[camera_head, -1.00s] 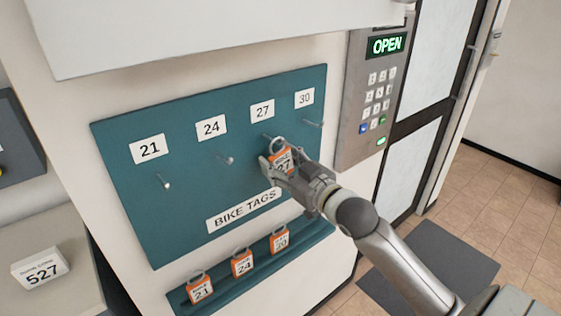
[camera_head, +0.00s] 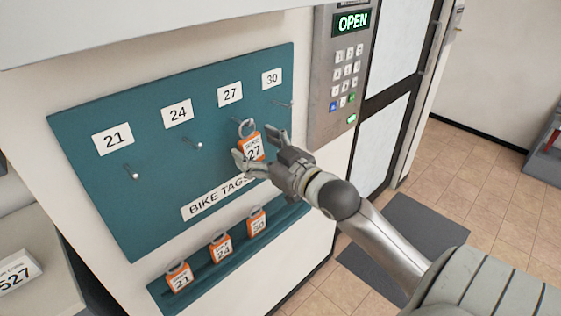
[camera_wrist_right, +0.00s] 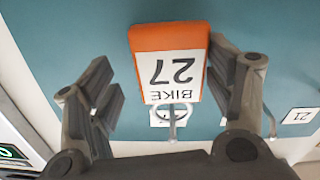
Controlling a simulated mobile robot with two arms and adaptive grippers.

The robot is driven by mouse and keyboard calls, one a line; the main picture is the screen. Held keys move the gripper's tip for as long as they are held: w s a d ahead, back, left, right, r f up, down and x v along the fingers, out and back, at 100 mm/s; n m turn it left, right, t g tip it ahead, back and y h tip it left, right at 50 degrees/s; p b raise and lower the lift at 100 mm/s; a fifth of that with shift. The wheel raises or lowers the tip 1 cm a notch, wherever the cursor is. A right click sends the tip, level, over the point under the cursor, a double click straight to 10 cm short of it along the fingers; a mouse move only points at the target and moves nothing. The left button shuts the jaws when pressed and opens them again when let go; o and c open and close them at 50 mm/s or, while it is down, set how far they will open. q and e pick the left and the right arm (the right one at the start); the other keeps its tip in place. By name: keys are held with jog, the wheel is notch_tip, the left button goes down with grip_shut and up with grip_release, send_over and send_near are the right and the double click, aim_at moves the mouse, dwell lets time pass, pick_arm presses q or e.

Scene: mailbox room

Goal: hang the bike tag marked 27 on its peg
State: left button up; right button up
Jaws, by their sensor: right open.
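The orange and white bike tag marked 27 (camera_head: 254,148) is upright against the teal board (camera_head: 130,215), below the 27 label (camera_head: 230,94). Its metal ring is at the peg there and appears to hang around it. My right gripper (camera_head: 257,149) is open, with one finger on each side of the tag. My left gripper is in neither view.
Pegs under 21 (camera_head: 135,175), 24 (camera_head: 198,144) and 30 (camera_head: 289,103) are bare. Tags 21 (camera_head: 179,277), 24 (camera_head: 221,248) and 30 (camera_head: 257,222) stand on the lower ledge. A keypad panel (camera_head: 342,75) reading OPEN is to the right.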

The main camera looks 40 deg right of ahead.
jog(key=s, duration=1)
jog(key=shift+d, duration=0.35)
jog(key=w+d+f+m+g+h, duration=0.15)
jog(key=d+f, duration=0.25)
jog(key=f, duration=0.6)
jog(key=d+f+m+g+h, duration=0.2)
jog(key=d+f, duration=0.2)
jog(key=f, duration=0.7)
jog(key=s+f+g, duration=0.2)
jog(key=f, duration=0.7)
jog(key=s+f+g, duration=0.2)
jog(key=f, duration=0.7)
jog(key=s+a+f+g+y, duration=0.1)
jog(key=s+a+f+g, duration=0.2)
jog(key=s+a+f, duration=0.6)
jog(key=s+a+f+g+y, duration=0.1)
jog(key=s+a+f+g, duration=0.25)
jog(key=s+f, duration=1.1)
jog(key=s+a+f+n+g, duration=0.3)
jog(key=s+a+f, duration=0.3)
jog(key=s+f, duration=0.2)
jog(key=shift+s+a+f, duration=0.25)
jog(key=shift+s, duration=0.15)
